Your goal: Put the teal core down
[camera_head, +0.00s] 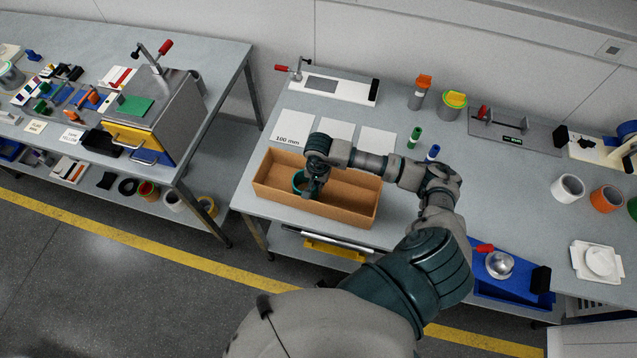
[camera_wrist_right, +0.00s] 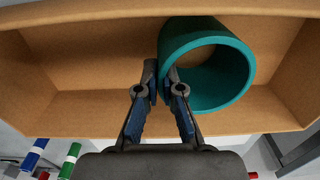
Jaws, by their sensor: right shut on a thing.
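The teal core (camera_wrist_right: 235,62) is a short hollow cylinder. In the right wrist view it is inside the brown cardboard box (camera_wrist_right: 75,120). My right gripper (camera_wrist_right: 164,80) is shut on the core's wall, one finger inside the ring and one outside. In the head view my right gripper (camera_head: 311,192) reaches down into the box (camera_head: 345,227), and part of the teal core (camera_head: 297,181) shows beside it at the box's left half. I cannot tell whether the core touches the box floor. My left gripper is not in view.
Flat white cards (camera_head: 338,132) lie behind the box. A white core (camera_head: 567,189) and an orange core (camera_head: 606,198) stand at the right. The box's right half looks empty.

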